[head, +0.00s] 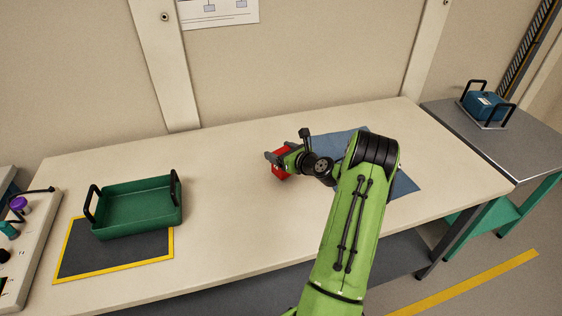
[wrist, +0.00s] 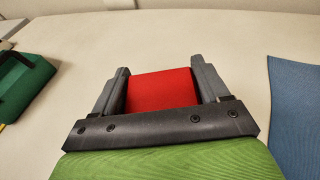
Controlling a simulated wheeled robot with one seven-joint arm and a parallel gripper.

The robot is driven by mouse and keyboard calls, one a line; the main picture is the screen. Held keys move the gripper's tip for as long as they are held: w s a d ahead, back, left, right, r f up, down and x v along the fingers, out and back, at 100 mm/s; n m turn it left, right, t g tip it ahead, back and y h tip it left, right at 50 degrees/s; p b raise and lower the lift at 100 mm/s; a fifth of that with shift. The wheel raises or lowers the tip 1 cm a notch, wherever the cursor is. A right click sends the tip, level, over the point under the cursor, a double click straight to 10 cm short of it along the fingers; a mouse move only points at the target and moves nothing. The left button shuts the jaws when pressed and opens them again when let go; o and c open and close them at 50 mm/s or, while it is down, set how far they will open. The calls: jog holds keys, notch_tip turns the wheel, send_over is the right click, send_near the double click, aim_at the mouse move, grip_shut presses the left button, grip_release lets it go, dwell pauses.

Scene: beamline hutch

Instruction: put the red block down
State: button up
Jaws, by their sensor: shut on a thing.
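The red block (head: 281,163) is between the fingers of my gripper (head: 275,158), over the middle of the cream table in the head view. In the wrist view the red block (wrist: 160,90) fills the space between the two grey fingers of my gripper (wrist: 159,80), which are shut on it. Part of the block is hidden by my gripper in the head view. I cannot tell whether the block touches the tabletop or hangs just above it.
A green tray (head: 140,208) with black handles sits on a dark, yellow-edged mat (head: 77,262) at the left. A blue mat (head: 405,184) lies right of my gripper, partly behind my arm. A grey side table (head: 520,140) holds a blue box (head: 484,105). The tabletop (head: 225,215) between tray and gripper is clear.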

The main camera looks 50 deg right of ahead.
notch_tip(320, 180, down, 2)
